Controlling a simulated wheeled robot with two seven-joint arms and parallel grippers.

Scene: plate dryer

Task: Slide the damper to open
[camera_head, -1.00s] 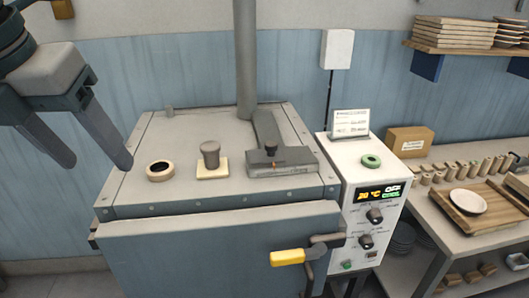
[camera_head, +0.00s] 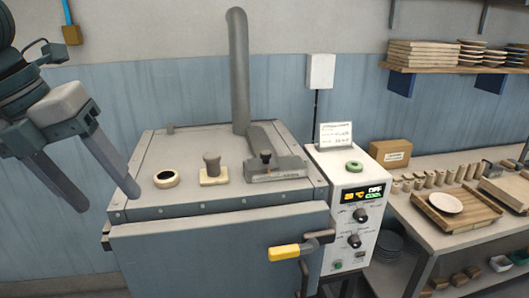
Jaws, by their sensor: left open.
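The damper (camera_head: 276,171) is a grey slide with a dark knob (camera_head: 265,157), on top of the plate dryer (camera_head: 150,203) at the foot of the flue pipe (camera_head: 240,75). My right gripper is not in view.
A white control box (camera_head: 349,202) with a sign and a green ring stands at the right. The yellow door handle (camera_head: 284,252) sticks out in front.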

